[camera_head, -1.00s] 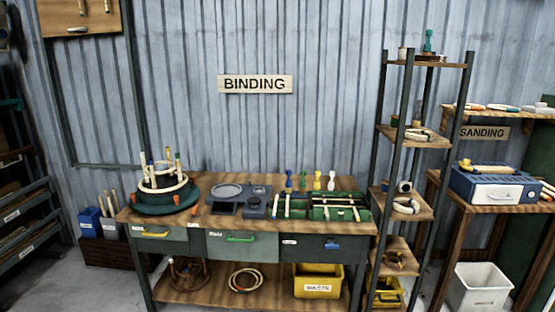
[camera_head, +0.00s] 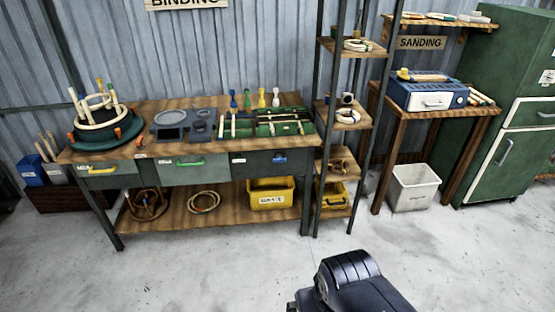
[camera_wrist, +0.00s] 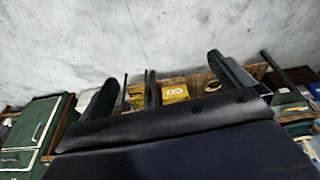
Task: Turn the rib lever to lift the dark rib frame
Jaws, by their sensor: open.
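No rib lever or dark rib frame can be made out for certain at this distance. On the binding workbench (camera_head: 140,111), a round dark green base (camera_head: 107,135) with orange knobs carries pale rings and upright pegs at the left. A green rack (camera_head: 262,128) with several pale and dark rods lies at the right end of the bench. My gripper (camera_wrist: 162,72) is open and empty in the wrist view, its two dark fingers wide apart, well away from the bench. A dark part of my arm shows at the bottom of the head view.
A narrow shelf tower (camera_head: 337,113) stands right of the bench. Beyond it are a sanding table (camera_head: 402,117) with a blue machine (camera_head: 425,92), a white bin (camera_head: 413,188) and a green cabinet (camera_head: 545,60). The concrete floor (camera_head: 220,265) in front is clear.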

